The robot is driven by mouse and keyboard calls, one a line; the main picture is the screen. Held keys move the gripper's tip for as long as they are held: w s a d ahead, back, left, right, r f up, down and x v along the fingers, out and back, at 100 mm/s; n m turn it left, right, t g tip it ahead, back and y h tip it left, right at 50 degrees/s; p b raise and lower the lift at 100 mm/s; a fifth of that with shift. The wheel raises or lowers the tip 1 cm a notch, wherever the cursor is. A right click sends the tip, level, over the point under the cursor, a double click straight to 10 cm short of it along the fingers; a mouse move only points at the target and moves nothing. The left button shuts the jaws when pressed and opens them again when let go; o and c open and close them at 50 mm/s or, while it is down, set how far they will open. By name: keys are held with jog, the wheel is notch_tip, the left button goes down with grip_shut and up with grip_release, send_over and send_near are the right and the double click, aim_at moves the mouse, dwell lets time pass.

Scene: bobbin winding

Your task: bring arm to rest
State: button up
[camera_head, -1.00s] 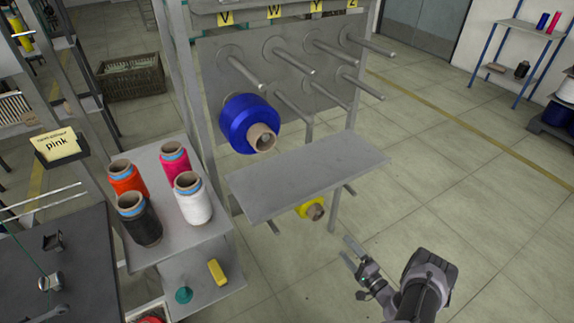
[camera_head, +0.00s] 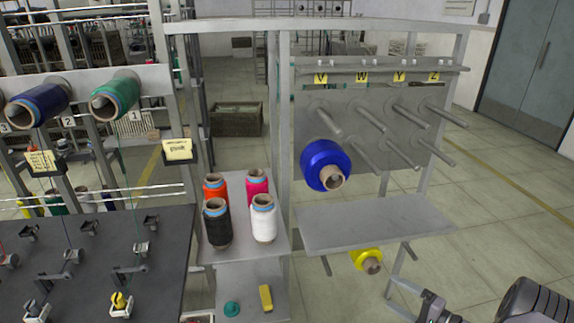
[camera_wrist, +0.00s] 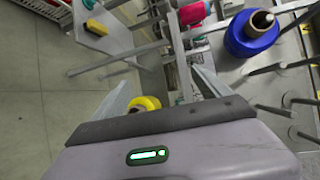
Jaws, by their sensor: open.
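My gripper (camera_head: 436,308) shows at the bottom right of the head view, low in front of the peg rack, partly cut off by the frame edge. In the wrist view its two fingers (camera_wrist: 160,86) stand apart with nothing held between them. A blue spool (camera_head: 326,165) hangs on a lower peg at the left of the rack, apart from my gripper; it also shows at the upper right of the wrist view (camera_wrist: 250,32). A yellow spool (camera_head: 366,260) sits under the rack's shelf, left of my gripper.
The peg rack (camera_head: 375,135) bears labels V, W, Y and Z; its other visible pegs are bare. Its grey shelf (camera_head: 380,222) is empty. Orange, pink, black and white spools stand on a side table (camera_head: 240,250). A winding machine (camera_head: 95,265) is at left. Floor (camera_head: 500,225) at right is clear.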

jog(key=s+a+r+n+g, duration=0.3)
jog(key=a+r+g, duration=0.2)
jog(key=a+r, duration=0.5)
jog(key=s+a+r+n+g, duration=0.2)
jog(key=a+r+g, duration=0.2)
jog(key=a+r, duration=0.7)
jog(key=s+a+r+n+t+h, duration=0.1)
jog(key=s+r+h, duration=0.3)
jog(key=s, duration=0.7)
jog(key=s+a+r+t+h, duration=0.1)
jog(key=s+a+r+h, duration=0.2)
jog(key=s+r, duration=0.4)
jog(key=s+h, duration=0.1)
jog(key=s, duration=0.3)
jog(key=shift+a+n, duration=0.2)
jog(key=shift+n, duration=0.2)
